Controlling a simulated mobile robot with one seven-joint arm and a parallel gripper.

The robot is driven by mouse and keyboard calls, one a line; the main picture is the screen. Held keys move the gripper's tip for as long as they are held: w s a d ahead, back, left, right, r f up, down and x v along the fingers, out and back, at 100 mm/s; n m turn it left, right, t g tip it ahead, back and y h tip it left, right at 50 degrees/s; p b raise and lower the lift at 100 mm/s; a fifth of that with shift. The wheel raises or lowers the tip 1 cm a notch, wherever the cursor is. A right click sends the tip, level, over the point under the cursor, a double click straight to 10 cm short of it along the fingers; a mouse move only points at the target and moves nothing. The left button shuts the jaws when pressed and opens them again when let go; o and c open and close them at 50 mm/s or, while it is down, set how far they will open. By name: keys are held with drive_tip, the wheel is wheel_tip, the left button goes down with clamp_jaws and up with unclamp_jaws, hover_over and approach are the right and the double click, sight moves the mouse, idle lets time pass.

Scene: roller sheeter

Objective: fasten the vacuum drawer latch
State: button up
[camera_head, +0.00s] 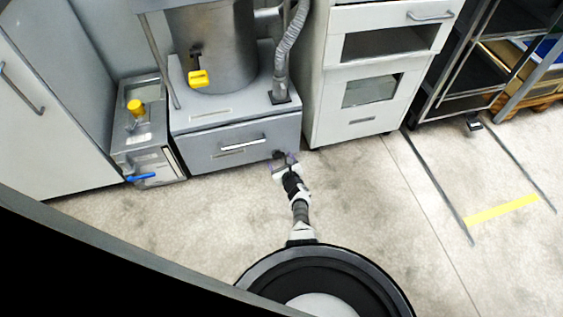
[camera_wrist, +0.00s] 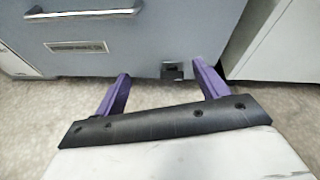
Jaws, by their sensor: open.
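The vacuum drawer (camera_head: 205,147) is a grey front at the base of the vacuum unit, with a long metal handle (camera_head: 243,144). It looks closed in the head view, though a small gap would not show. A small black latch (camera_wrist: 173,70) is at the drawer's lower right edge in the wrist view; its exact position is too small to tell. My gripper (camera_head: 283,160) is low in front of the drawer's right end. In the wrist view its purple fingers (camera_wrist: 160,76) are spread and empty, with the latch between and slightly beyond their tips, apparently not touched.
A white cabinet (camera_head: 362,118) stands close to the right of the drawer. A grey box with a yellow cap and blue lever (camera_head: 141,178) stands to the left. A ribbed hose (camera_head: 283,58) and yellow valve handle (camera_head: 198,78) are above. The floor in front is clear.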

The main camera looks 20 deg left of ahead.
drive_tip(key=s+d+f+m+h, duration=0.1)
drive_tip(key=s+d+f+m, duration=0.1)
drive_tip(key=d+f+m, duration=0.3)
drive_tip(key=w+a+f+n+b, duration=0.1)
drive_tip(key=w+a+f+b, duration=0.1)
drive_tip(key=w+a+b, duration=0.2)
drive_tip(key=w+a+f+n+b, duration=0.1)
drive_tip(key=w+a+f+b, duration=0.2)
drive_tip(key=w+b, duration=0.3)
drive_tip(key=shift+w+a+f+b, duration=0.25)
drive_tip(key=shift+a+b, duration=0.35)
drive_tip(key=shift+b, duration=1.85)
drive_tip(key=shift+s, duration=0.15)
drive_tip(key=c, duration=0.9)
drive_tip(key=shift+f, duration=0.1)
drive_tip(key=shift+c, duration=0.4)
